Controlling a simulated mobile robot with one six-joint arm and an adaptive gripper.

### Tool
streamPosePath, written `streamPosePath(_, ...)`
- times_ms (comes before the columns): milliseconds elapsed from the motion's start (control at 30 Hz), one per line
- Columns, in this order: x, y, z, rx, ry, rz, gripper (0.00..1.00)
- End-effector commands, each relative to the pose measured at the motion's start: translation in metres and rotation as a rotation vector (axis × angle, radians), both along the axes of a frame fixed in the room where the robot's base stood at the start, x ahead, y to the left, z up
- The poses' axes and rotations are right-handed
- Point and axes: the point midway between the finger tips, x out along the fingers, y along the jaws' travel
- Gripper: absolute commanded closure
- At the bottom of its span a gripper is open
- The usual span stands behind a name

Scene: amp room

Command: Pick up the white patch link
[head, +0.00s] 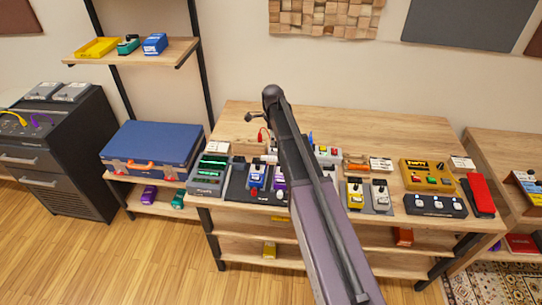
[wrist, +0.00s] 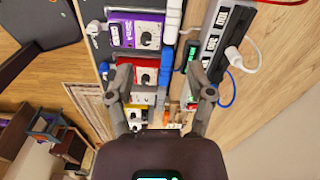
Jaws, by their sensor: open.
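In the wrist view, my gripper (wrist: 158,88) is open, with its two fingers apart over a row of pedals and nothing visibly held between them. A white block-like piece (wrist: 173,20), which looks like the white patch link, lies beside the purple pedal (wrist: 135,30), beyond the fingertips. A blue piece (wrist: 167,62) lies in line with it beside the red pedal (wrist: 138,72). I cannot tell for sure which white piece is the link. In the head view, my arm covers the middle of the bench, and the gripper cannot be made out clearly.
A dark power strip (wrist: 210,45) with a white plug (wrist: 235,58) and cable runs beside the pedals. The wooden bench (head: 390,130) holds several pedals, including a yellow one (head: 428,175). A blue case (head: 150,148) sits on the left shelf. The bench's back is mostly clear.

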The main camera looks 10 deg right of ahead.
Motion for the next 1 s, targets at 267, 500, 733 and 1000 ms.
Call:
streamPosePath(267,0.021,0.000,0.008,0.000,0.000,-0.136,0.31)
streamPosePath(500,0.020,0.001,0.008,0.000,0.000,-0.140,0.31)
streamPosePath(733,0.020,0.001,0.005,0.000,0.000,-0.138,0.31)
streamPosePath(1000,0.020,0.001,-0.013,0.000,0.000,-0.137,0.31)
